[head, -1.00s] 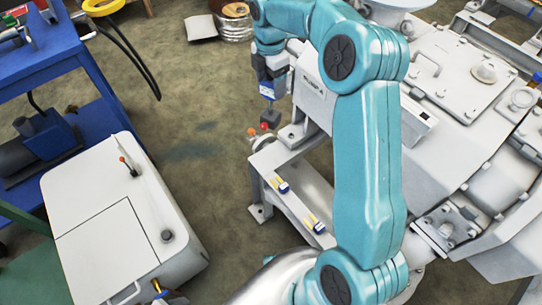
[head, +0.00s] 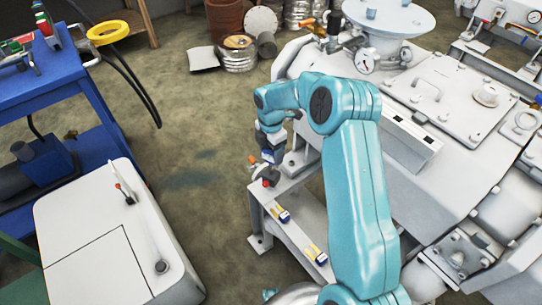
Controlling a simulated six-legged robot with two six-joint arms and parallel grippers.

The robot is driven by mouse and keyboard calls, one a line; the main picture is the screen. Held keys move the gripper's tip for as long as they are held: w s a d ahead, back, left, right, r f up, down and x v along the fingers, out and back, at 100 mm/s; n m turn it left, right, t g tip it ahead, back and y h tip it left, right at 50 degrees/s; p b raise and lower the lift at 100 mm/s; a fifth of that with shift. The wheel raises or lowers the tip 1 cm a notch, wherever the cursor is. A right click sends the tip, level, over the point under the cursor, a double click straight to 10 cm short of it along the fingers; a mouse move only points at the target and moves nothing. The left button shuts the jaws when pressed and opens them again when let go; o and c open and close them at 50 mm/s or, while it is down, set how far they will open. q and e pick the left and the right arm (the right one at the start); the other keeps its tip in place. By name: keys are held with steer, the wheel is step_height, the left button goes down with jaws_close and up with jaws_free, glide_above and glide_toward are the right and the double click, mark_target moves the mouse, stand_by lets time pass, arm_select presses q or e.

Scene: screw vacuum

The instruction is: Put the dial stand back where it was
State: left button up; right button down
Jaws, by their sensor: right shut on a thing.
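My right gripper (head: 269,138) reaches over the left end of a grey side ledge and points downward. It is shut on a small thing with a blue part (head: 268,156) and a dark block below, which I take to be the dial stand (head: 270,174). The dark block is close to the ledge's far left end, beside red and orange knobs. I cannot tell whether it touches the ledge. The grey ledge (head: 293,233) runs along the left side of the large grey machine (head: 400,150). My left gripper is not in view.
Two small blue-and-yellow pieces (head: 283,216) lie on the ledge. A white cabinet (head: 90,215) with levers stands at the left. A blue workbench (head: 60,75) is behind it. The floor between the cabinet and the ledge is clear. A round gauge (head: 365,61) is on the machine.

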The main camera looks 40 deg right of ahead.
mark_target(271, 166)
steer(key=shift+f, duration=1.3)
steer(key=shift+f, duration=0.15)
steer(key=shift+c, duration=0.2)
jaws_free()
